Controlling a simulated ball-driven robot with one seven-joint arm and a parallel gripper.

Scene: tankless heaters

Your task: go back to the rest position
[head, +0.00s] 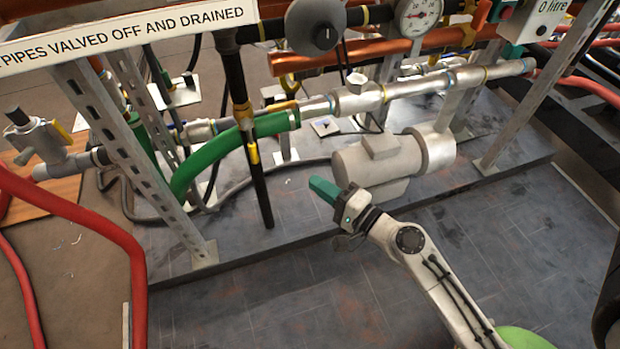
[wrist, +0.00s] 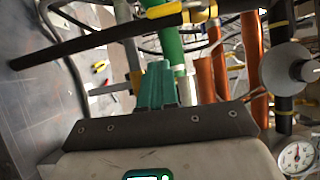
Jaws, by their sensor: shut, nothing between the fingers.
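My gripper (head: 323,189) has green fingers and is shut with nothing between them. In the head view it is at the end of my white arm, above the dark tiled plinth, in front of the grey motor-like cylinder (head: 380,160). In the wrist view the shut green fingers (wrist: 158,82) point toward the pipework. The fingers look apart from the pipes in the head view; the exact gap cannot be told.
A green hose (head: 215,150), a dark vertical pipe (head: 255,175) and slotted metal posts (head: 130,150) stand left of my gripper. Copper pipes (head: 345,52) and a gauge (head: 419,15) are behind. A red hose (head: 100,235) runs at left. The front floor (head: 300,300) is clear.

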